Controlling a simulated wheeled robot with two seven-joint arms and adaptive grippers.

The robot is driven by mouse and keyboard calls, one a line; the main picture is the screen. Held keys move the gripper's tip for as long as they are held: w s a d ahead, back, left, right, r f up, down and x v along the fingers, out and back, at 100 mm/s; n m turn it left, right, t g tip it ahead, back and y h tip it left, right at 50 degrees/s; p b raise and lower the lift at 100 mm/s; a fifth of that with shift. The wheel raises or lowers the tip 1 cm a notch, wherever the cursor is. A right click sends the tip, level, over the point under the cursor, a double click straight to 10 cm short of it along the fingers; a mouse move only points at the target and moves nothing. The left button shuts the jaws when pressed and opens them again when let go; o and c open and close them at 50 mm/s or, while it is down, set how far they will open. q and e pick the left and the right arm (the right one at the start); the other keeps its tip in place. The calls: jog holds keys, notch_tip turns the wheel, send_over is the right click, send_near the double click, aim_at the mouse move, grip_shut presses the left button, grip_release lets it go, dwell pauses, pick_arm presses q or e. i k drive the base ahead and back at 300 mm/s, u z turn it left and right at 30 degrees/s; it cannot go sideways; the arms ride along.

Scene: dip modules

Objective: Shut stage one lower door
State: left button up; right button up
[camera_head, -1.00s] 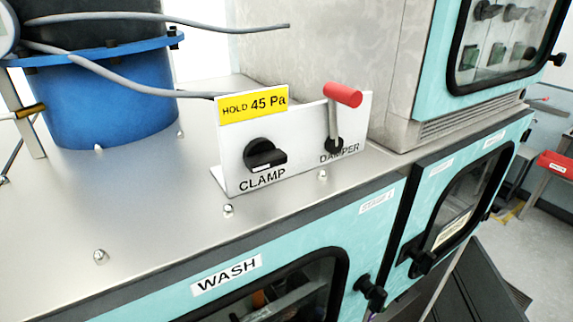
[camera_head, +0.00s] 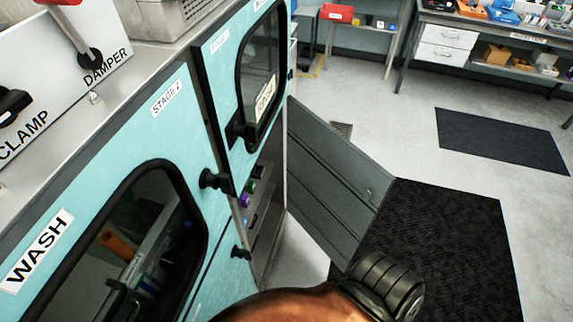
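A dark grey lower door (camera_head: 335,180) stands swung wide open from the machine's front, below the far teal upper door (camera_head: 222,85) with its window. I take it as the stage one lower door; the small label above it is too small to read. The lower compartment (camera_head: 262,215) behind it is open and shows small green, purple and blue items. A copper-coloured arm link of mine with a black ribbed joint rises at the bottom middle, near the door's lower edge. Whether it touches the door I cannot tell. Neither gripper shows.
The teal WASH panel (camera_head: 120,130) with black knobs (camera_head: 212,180) is at left, near the damper lever (camera_head: 65,8). A black floor mat (camera_head: 450,240) lies right of the open door.

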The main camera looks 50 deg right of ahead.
aim_at(328, 178)
jog(key=k, duration=1.65)
jog(key=z, duration=2.4)
jog(key=i, duration=2.95)
jog(key=u, duration=0.6)
jog(key=i, duration=0.5)
jog(key=u, duration=1.6)
